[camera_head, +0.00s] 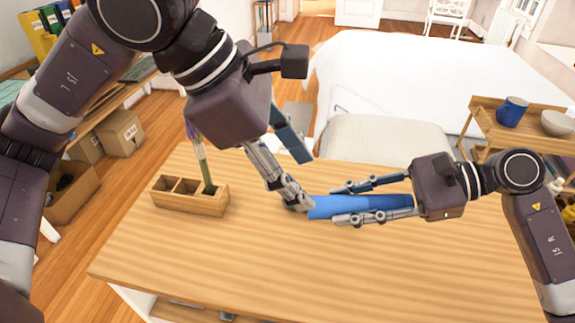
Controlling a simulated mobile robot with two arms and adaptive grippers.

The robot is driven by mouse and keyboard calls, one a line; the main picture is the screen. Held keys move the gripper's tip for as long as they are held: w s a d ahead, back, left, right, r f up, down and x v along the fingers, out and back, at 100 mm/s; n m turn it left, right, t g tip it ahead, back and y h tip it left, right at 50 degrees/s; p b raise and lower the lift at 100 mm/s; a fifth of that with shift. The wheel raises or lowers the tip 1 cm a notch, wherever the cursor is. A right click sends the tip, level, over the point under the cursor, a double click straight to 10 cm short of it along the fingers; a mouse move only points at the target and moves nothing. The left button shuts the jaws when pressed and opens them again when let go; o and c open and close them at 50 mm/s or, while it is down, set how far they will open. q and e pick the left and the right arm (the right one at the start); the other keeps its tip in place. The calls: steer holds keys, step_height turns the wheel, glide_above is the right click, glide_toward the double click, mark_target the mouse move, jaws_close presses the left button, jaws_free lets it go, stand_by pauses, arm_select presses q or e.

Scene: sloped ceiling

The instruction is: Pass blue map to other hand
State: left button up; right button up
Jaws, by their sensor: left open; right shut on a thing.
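The blue map (325,207) is a rolled blue tube held level above the wooden table (250,265). My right gripper (338,204) comes in from the right and is shut on the map, with its fingers lying along the tube. My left gripper (303,180) comes down from the upper left and is open. Its lower fingertip is beside the left end of the map; I cannot tell whether they touch. Its other finger is higher, above and behind the map.
A wooden organizer (188,204) with compartments stands on the table's left, with a brush-like item (200,160) upright in it. A shelf at right holds a blue mug (512,112) and a bowl (558,122). The table's front is clear. A white bed (400,80) stands behind.

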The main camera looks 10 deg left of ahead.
mark_target(326, 207)
arm_select(q)
steer(key=shift+t+y, duration=0.5)
steer(key=shift+y, duration=0.2)
steer(key=x, duration=0.4)
steer(key=a+x, duration=0.1)
steer(key=x, duration=0.6)
steer(key=shift+w+a+f, duration=0.1)
steer(key=shift+w+f, duration=0.25)
steer(key=shift+f, duration=0.1)
steer(key=shift+c, duration=0.7)
steer(key=c, duration=1)
steer(key=shift+c, duration=0.5)
arm_select(e)
steer(key=o, duration=1.2)
